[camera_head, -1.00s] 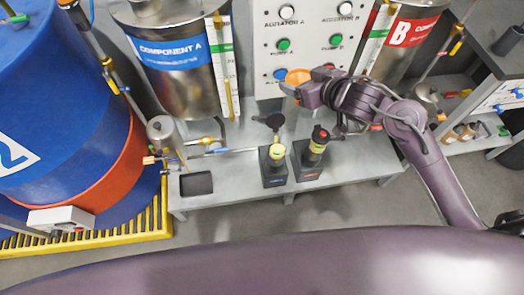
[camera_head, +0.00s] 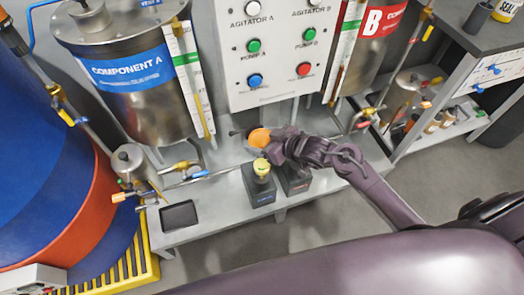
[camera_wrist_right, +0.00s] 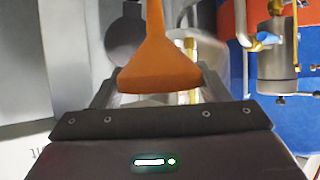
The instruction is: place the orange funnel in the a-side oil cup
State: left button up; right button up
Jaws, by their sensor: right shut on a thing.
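My right gripper (camera_head: 270,143) is shut on the orange funnel (camera_head: 259,138) above the bench, behind the yellow-topped black pump block (camera_head: 259,182). In the right wrist view the funnel (camera_wrist_right: 160,65) sits between the two fingers (camera_wrist_right: 160,90), wide end nearest the gripper and narrow neck pointing away. A small steel pot (camera_head: 130,162) stands left of the funnel, below the Component A tank; I cannot tell whether it is the a-side oil cup. A steel cylinder (camera_wrist_right: 278,60) shows at right in the wrist view. My left gripper is not in view.
The Component A tank (camera_head: 128,105) and the button panel (camera_head: 280,80) stand behind the bench (camera_head: 215,215). A second black block (camera_head: 292,180) is partly hidden by my right arm. A dark tray (camera_head: 179,215) lies front left. Thin pipes and valves cross the bench.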

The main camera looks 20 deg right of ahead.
aim_at(262, 147)
notch_tip(262, 147, down, 5)
jog(key=shift+r+b, duration=0.1)
jog(key=shift+b, duration=0.3)
jog(key=shift+f, duration=0.25)
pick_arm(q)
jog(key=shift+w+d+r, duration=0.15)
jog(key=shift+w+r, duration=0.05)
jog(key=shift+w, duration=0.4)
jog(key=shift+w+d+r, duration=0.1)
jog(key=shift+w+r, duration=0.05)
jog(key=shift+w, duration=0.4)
pick_arm(e)
jog(key=shift+f, duration=0.6)
jog(key=o, duration=0.7)
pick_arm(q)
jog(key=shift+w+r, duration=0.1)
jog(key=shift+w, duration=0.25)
